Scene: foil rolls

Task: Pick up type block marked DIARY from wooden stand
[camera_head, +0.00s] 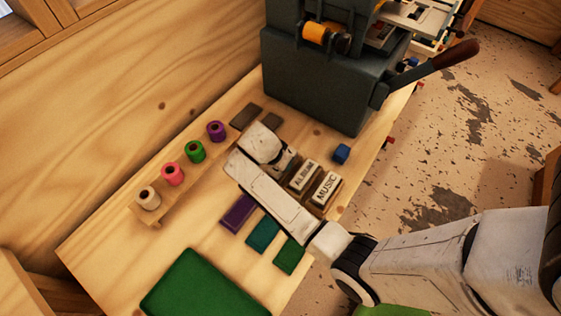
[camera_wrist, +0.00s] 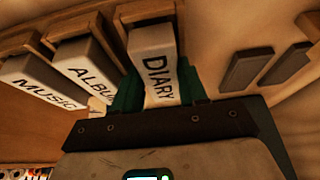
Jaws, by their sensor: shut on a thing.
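The type block marked DIARY (camera_wrist: 157,70) is white with dark letters and shows in the wrist view. My gripper (camera_wrist: 157,88) has its green fingers on both sides of this block and is shut on it. The far end of the DIARY block is at a slot of the wooden stand (camera_wrist: 140,12); I cannot tell whether it is clear of the slot. In the head view my arm hides the DIARY block and the gripper fingers. The stand (camera_head: 318,208) partly shows there beside my wrist.
Blocks marked ALBUM (camera_head: 303,174) and MUSIC (camera_head: 324,188) sit in the stand next to DIARY. A dark press (camera_head: 315,85) with a lever stands behind. Foil rolls (camera_head: 195,151) stand at the left.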

